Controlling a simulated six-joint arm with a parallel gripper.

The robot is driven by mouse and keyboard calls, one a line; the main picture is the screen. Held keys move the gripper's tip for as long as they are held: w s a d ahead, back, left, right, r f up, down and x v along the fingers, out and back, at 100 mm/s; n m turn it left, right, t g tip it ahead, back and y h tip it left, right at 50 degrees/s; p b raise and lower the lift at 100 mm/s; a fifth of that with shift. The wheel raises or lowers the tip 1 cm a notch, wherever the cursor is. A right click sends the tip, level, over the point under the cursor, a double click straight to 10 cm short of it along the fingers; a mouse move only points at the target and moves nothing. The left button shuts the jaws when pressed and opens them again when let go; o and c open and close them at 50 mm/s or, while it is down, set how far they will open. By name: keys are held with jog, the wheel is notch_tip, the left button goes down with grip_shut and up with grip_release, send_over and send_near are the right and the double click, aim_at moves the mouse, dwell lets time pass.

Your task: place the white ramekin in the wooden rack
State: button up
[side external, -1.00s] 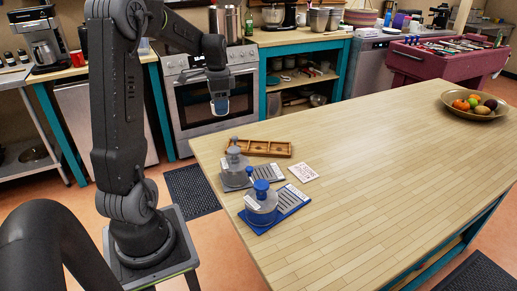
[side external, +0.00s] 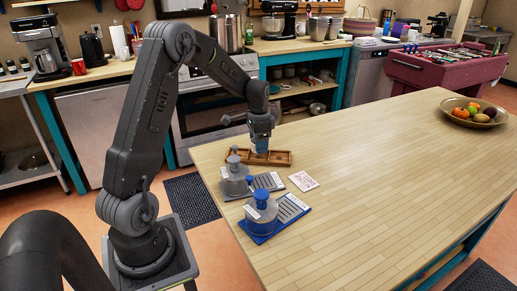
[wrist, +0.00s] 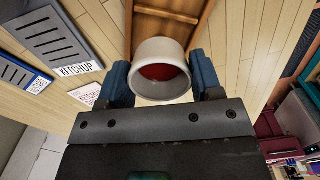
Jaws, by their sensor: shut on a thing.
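The white ramekin (wrist: 146,89) has red contents and sits between the blue fingers of my gripper (wrist: 163,75) in the wrist view. My gripper is shut on it. In the side external view my gripper (side external: 260,147) points down over the wooden rack (side external: 283,158), near its middle; the ramekin is mostly hidden by the fingers there. The rack is a long, shallow brown tray with compartments at the far left end of the table. In the wrist view the rack (wrist: 176,26) shows beyond the ramekin. I cannot tell whether the ramekin touches it.
A grey pump dispenser (side external: 235,178) and a blue-topped one (side external: 261,212) stand on label plates in front of the rack. The wrist view shows a KETCHUP label (wrist: 79,69). A white card (side external: 303,181) lies nearby. A fruit bowl (side external: 474,122) is far right; the table between is clear.

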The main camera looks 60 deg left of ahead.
jog(key=shift+f, duration=1.2)
jog(key=shift+f, duration=0.2)
jog(key=o, duration=1)
jog(key=shift+r, duration=0.1)
